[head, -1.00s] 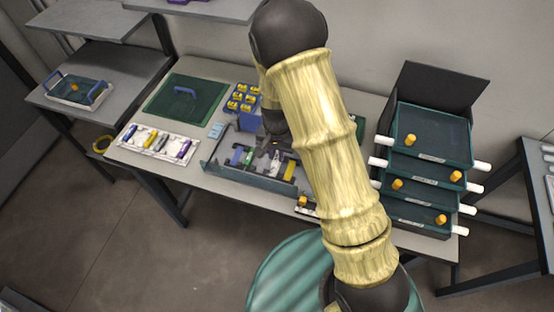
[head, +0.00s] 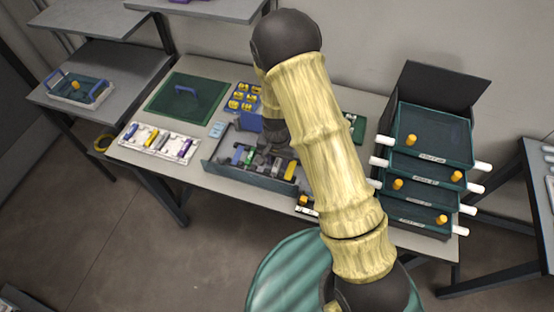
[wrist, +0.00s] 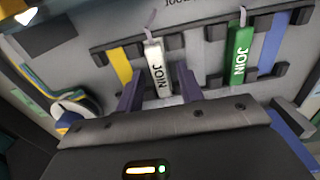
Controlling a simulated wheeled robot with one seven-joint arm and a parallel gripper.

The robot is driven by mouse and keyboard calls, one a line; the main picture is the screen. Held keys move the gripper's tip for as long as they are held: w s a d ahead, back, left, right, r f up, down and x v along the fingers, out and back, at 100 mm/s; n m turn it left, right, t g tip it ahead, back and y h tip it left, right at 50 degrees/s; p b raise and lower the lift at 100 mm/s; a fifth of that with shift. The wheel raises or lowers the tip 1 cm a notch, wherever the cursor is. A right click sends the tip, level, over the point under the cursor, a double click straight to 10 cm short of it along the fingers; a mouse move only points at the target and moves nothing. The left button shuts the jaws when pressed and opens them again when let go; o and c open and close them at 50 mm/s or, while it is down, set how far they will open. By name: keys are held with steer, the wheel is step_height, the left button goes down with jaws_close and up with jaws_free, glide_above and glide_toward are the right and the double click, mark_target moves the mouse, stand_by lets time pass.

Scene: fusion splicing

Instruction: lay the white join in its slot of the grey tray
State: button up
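The white join (wrist: 157,68), lettered JOIN, lies along the grey tray (wrist: 205,62) in the wrist view, across the dark notched rails. In the head view my gripper (head: 268,145) is over the grey tray (head: 248,178) and hides the white join there.
A blue rack of yellow pieces (head: 243,98) stands behind the tray. A white holder with coloured pieces (head: 160,142) and a green mat (head: 186,98) with a blue handle are left. Stacked green trays (head: 430,150) stand right. In the wrist view a cable coil (wrist: 75,108) is left.

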mark_target(277, 163)
step_height(277, 163, up, 12)
steer(key=shift+r, duration=0.15)
stand_by(0.5)
stand_by(0.5)
steer(key=s+d+r+n+t, duration=0.2)
steer(key=s+d+r+n, duration=0.2)
steer(key=s+d+r, duration=0.5)
steer(key=s+d, duration=0.3)
steer(key=d, duration=0.1)
steer(key=shift+s+d+r+t, duration=0.2)
steer(key=shift+d+r+t, duration=0.1)
steer(key=shift+r, duration=0.05)
stand_by(0.8)
